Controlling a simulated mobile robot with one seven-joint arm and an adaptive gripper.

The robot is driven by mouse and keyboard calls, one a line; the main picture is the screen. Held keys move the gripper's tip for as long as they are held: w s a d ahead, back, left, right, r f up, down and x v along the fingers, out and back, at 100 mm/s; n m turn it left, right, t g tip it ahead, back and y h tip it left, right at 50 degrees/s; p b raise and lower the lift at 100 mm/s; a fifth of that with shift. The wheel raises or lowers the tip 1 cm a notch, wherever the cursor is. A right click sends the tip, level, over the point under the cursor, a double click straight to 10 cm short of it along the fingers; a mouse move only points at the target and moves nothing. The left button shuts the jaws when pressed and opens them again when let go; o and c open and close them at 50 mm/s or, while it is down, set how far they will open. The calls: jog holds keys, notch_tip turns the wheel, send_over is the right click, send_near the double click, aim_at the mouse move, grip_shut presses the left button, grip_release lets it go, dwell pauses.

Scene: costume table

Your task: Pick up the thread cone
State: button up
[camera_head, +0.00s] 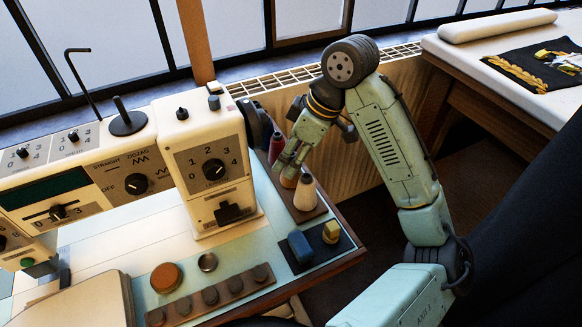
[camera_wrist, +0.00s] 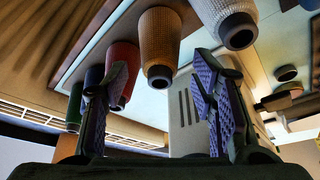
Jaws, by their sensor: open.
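Several thread cones stand in a row on a wooden strip at the right end of the sewing table. In the head view a cream cone (camera_head: 304,194) is nearest, a tan cone (camera_head: 289,179) is partly hidden behind my gripper (camera_head: 290,164), and a red cone (camera_head: 276,147) is behind. The wrist view, upside down, shows the tan cone (camera_wrist: 160,45) between the fingertips of my open gripper (camera_wrist: 160,74), with no clear contact. The cream cone (camera_wrist: 226,18) is to the right; red (camera_wrist: 122,62), blue (camera_wrist: 93,78) and green (camera_wrist: 75,106) cones are to the left.
A cream sewing machine (camera_head: 215,170) stands close left of the cones. In front of them a dark tray (camera_head: 318,258) holds a blue block (camera_head: 300,246) and a yellow block (camera_head: 331,232). A ribbed radiator (camera_head: 345,160) is behind. A white-topped table (camera_head: 480,55) is at right.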

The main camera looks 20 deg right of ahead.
jog(key=shift+a+f, duration=0.1)
jog(key=shift+f, duration=0.15)
jog(key=shift+c, duration=0.4)
grip_shut()
jog(key=shift+r, duration=0.1)
notch_tip(320, 180, up, 18)
dwell(0.8)
